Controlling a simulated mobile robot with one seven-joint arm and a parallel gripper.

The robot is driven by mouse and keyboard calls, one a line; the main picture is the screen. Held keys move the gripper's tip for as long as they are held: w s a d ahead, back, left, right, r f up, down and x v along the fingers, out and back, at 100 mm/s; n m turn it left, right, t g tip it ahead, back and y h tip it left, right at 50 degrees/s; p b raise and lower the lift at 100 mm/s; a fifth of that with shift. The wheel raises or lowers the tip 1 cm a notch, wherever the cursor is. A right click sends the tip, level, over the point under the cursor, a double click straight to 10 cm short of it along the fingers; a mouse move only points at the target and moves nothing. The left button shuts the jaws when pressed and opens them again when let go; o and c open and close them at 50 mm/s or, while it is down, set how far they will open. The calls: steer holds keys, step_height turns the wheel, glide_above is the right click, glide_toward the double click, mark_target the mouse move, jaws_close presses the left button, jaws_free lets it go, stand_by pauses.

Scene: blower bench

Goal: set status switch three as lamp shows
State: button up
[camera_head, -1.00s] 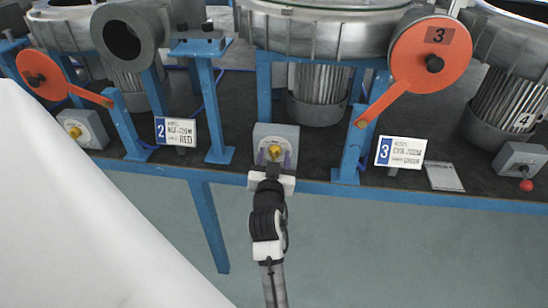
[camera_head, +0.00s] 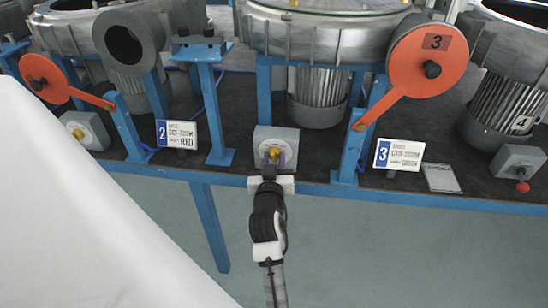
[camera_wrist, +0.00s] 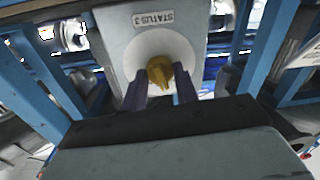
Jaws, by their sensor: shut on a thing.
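The status 3 switch is a grey box (camera_head: 289,136) at the bench's front edge, with a yellow knob (camera_head: 274,154) on its face. In the wrist view the box (camera_wrist: 205,30) carries a "STATUS 3" label that appears upside down, and the yellow knob (camera_wrist: 174,77) sits on a pale round dial. My gripper (camera_head: 275,160) is shut on the knob, its two dark fingers on either side of it in the wrist view (camera_wrist: 165,86). The fingers partly hide the knob and dial. I cannot make out a lit lamp in these views.
A sign numbered 3 (camera_head: 399,155) stands right of the box, and one numbered 2 (camera_head: 177,134) stands left. Blue posts (camera_head: 218,115) and an orange arm marked 3 (camera_head: 430,55) stand nearby. Another switch box (camera_head: 84,130) is at left. A white surface (camera_head: 70,210) fills the lower left.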

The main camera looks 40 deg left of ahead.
steer(key=n+p, duration=0.2)
steer(key=n, duration=0.1)
steer(key=shift+r, duration=0.15)
steer(key=shift+n+p, duration=0.75)
steer(key=shift+n, duration=0.75)
steer(key=o, duration=1)
steer(key=shift+c, duration=0.2)
steer(key=shift+s, duration=0.1)
